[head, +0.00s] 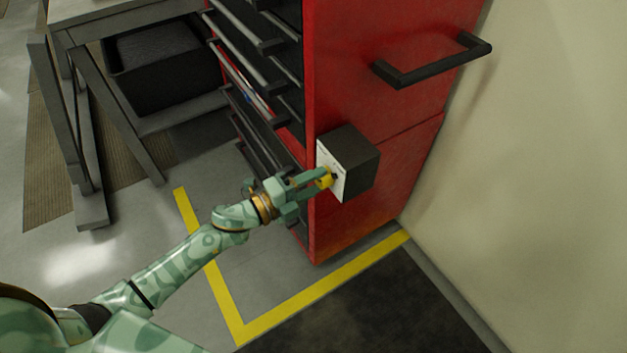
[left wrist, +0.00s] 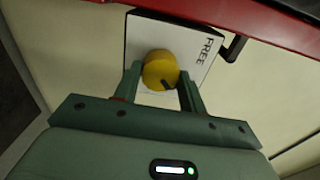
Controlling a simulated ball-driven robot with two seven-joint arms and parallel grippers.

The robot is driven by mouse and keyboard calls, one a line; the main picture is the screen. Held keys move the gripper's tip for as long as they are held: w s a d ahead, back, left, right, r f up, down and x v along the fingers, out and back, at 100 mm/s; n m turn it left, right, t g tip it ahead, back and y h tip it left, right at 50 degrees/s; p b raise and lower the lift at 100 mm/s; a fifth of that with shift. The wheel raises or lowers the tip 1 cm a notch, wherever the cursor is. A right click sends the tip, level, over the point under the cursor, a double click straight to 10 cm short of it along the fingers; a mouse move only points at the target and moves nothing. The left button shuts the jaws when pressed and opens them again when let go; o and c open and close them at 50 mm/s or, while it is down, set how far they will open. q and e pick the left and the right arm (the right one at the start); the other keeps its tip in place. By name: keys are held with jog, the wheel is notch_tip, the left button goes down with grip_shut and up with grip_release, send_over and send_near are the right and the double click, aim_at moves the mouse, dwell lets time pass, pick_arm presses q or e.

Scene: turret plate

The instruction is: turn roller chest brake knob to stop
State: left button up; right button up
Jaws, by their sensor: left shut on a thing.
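The red roller chest (head: 350,50) stands against the wall in the head view. A dark box with a white front plate (head: 358,158) is fixed to its side. The yellow brake knob (head: 325,178) sits on that plate. My left gripper (head: 318,180) is shut on the knob. In the left wrist view the knob (left wrist: 160,70) is between the two fingers, with a dark pointer mark at its lower right. The plate (left wrist: 143,30) shows the word FREE at its upper right. Other lettering is hidden or cannot be read. My right gripper is not in view.
A black handle (head: 435,62) sticks out from the chest's side above the box. Drawer handles (head: 250,90) line its front. A grey table (head: 110,100) stands at the left.

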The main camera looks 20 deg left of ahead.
pick_arm(q)
jog(key=shift+w+a+r, duration=0.15)
jog(key=shift+r, duration=0.05)
jog(key=o, duration=1)
jog(key=shift+f, duration=0.1)
jog(key=p+v, duration=0.2)
jog(key=v, duration=1.4)
jog(key=shift+s+a, duration=0.1)
jog(key=shift+s, duration=0.15)
